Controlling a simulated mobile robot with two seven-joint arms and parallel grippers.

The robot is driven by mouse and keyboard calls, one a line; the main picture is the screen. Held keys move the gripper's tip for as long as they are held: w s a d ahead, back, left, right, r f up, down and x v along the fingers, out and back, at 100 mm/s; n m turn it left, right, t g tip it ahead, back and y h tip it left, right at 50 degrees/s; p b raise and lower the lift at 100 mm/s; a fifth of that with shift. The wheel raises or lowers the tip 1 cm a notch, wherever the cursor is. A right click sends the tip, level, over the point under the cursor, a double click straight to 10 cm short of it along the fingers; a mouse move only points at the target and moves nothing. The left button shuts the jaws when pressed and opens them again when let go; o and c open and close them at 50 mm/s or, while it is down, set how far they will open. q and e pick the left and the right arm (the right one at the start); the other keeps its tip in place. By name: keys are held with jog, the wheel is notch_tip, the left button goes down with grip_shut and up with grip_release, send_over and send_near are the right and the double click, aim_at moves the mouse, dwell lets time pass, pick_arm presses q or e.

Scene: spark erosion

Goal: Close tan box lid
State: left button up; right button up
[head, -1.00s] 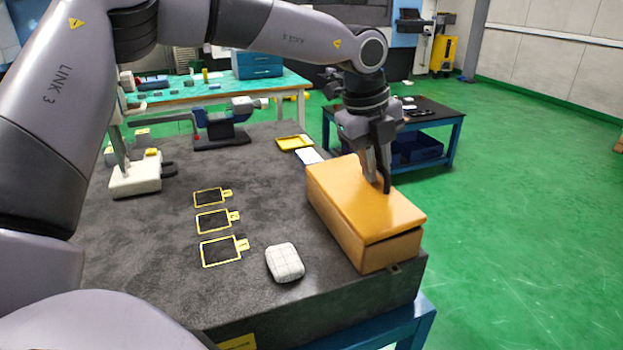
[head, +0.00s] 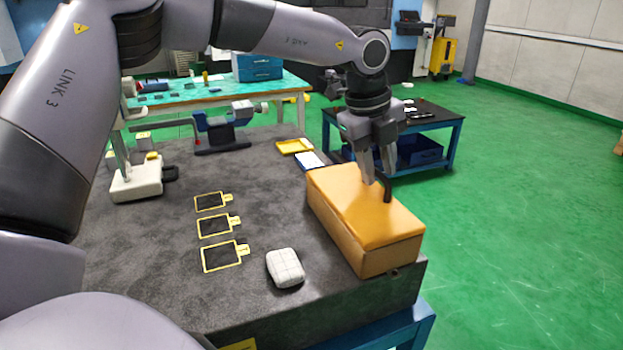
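The tan box (head: 352,232) stands at the right end of the dark stone table in the head view. Its lid (head: 365,212) lies level on it, and no dark gap shows along the near edge. A dark curved handle (head: 387,191) rises from the lid. My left gripper (head: 378,178) points down at the lid beside the handle. Its fingers partly overlap the handle from this view, so their opening and any contact are unclear. My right gripper is not in view.
A white rounded block (head: 285,267) lies left of the box. Several yellow-framed dark plates or outlines (head: 219,224) lie further left. A yellow tray (head: 295,146) and a white card (head: 311,161) are behind. A low black table (head: 430,112) stands beyond.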

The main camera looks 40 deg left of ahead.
pick_arm(q)
jog(key=shift+w+d+p+v, duration=0.1)
jog(key=shift+w+p+v, duration=0.1)
jog(key=shift+p+v, duration=0.55)
jog(key=shift+w+d+p+v, duration=0.15)
jog(key=shift+p+v, duration=0.25)
jog(key=shift+v, duration=0.7)
jog(key=shift+w+d+p+v, duration=0.1)
jog(key=shift+w+p+v, duration=0.15)
jog(key=shift+p+v, duration=0.5)
jog(key=shift+r, duration=0.25)
jog(key=shift+s, duration=0.1)
